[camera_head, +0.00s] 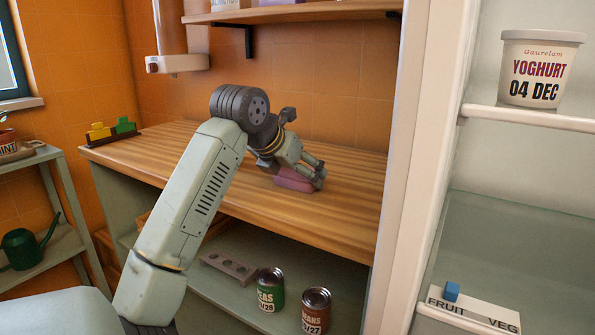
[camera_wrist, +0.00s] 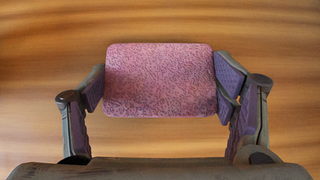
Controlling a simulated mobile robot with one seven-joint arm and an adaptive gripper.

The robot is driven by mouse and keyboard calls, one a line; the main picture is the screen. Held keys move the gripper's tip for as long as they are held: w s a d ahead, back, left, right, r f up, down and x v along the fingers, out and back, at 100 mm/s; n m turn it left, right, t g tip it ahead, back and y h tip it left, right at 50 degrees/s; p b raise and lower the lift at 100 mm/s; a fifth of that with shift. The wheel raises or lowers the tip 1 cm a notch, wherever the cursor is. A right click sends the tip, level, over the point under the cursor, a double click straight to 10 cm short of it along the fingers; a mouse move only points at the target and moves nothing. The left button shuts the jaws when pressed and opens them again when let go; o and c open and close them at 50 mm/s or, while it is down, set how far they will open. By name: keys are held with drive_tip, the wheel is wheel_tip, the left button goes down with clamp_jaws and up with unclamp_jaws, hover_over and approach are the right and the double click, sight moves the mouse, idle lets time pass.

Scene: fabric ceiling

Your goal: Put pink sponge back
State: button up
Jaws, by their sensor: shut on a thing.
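The pink sponge (camera_head: 291,182) is at my gripper (camera_head: 308,178) over the right part of the wooden counter (camera_head: 240,205). In the wrist view the pink sponge (camera_wrist: 160,80) is a flat, speckled block between the two fingers of my gripper (camera_wrist: 161,88). The fingers are shut on its short sides. I cannot tell whether its underside touches the counter. A dark holder (camera_head: 112,136) with a yellow sponge (camera_head: 98,131) and a green sponge (camera_head: 124,126) stands at the counter's far left end.
A wall shelf (camera_head: 290,13) hangs above the counter. Two cans, one green (camera_head: 270,289) and one red (camera_head: 316,310), and a grey block with holes (camera_head: 229,268) are on the shelf below. An open fridge (camera_head: 500,235) stands right. The counter between sponge and holder looks mostly clear.

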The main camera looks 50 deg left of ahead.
drive_tip(key=shift+r, duration=0.1)
drive_tip(key=shift+f, duration=0.2)
drive_tip(key=o, duration=1)
drive_tip(key=shift+r, duration=0.1)
drive_tip(key=shift+r, duration=0.1)
drive_tip(key=v, duration=1.2)
drive_tip(key=shift+b, duration=0.3)
